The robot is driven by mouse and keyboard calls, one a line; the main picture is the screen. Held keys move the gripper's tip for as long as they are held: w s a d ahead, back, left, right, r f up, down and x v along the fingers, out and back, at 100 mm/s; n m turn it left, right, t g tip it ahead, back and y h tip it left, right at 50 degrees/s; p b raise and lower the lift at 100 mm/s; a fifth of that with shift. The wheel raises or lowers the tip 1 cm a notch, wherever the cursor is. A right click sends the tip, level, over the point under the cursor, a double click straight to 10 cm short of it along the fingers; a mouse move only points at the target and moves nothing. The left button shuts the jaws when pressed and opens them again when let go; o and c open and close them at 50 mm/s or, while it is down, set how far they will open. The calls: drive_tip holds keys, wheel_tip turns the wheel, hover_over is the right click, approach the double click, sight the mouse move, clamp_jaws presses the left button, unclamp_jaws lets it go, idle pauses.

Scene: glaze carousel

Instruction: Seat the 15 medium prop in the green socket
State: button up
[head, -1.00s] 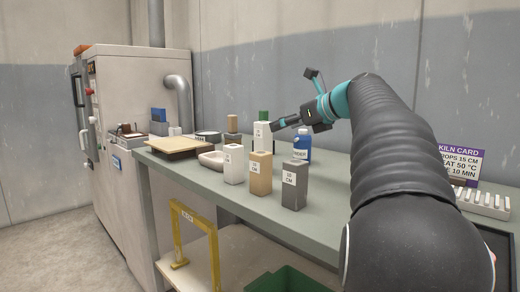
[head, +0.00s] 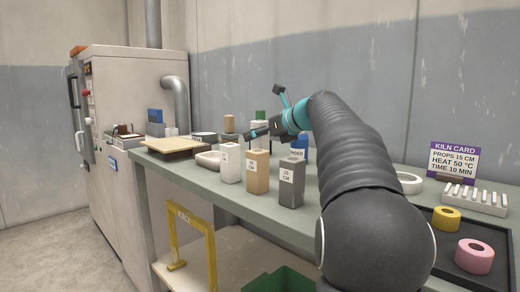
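Three labelled upright block props stand in a row at the table's front: a white prop (head: 230,163), a tan prop (head: 258,173) and a grey prop (head: 291,185). Their labels end in CM, but the numbers are too small to read surely. Behind them stand a brown block (head: 229,124) and a green block (head: 260,115), partly hidden. My gripper (head: 256,134) points left above and behind the front row, apart from it as far as I can tell. Its fingers are too small and dark to show whether they are open. I cannot make out a green socket.
A blue bottle (head: 300,145) stands behind, partly hidden by my arm. At right are a black tray (head: 447,256) with yellow and pink rings, a white rack (head: 474,199) and the kiln card (head: 454,162).

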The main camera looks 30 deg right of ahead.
clamp_jaws()
drive_tip(key=shift+r, duration=0.2)
